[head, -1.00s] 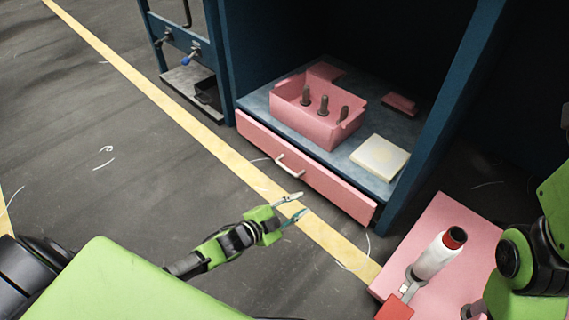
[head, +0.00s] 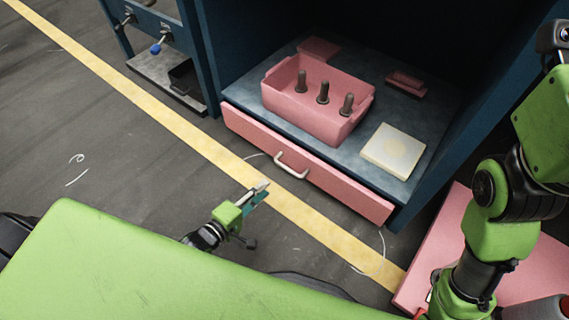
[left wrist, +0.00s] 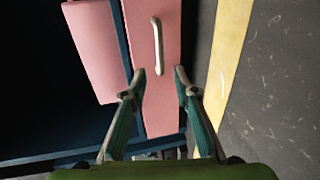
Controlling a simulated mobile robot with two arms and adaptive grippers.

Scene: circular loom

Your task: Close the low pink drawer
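The low pink drawer (head: 340,190) is at the bottom of the dark blue cabinet. Its front runs along the cabinet's lower edge, with a pale bar handle (head: 291,165). I cannot tell whether any gap remains behind the front. In the left wrist view the drawer front (left wrist: 156,100) and handle (left wrist: 157,45) lie ahead, between the fingers in the picture. My left gripper (head: 262,190) is in front of the drawer, below and left of the handle in the head view, seemingly apart from it. Its fingers (left wrist: 157,75) are spread and empty. My right gripper is out of view.
A pink bin (head: 325,125) with several dark pegs and a cream square block (head: 393,151) sit on the cabinet shelf (head: 240,95). My right arm stands over a pink surface (head: 525,270) at right. Floor with a yellow stripe (head: 190,135) is clear before the drawer.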

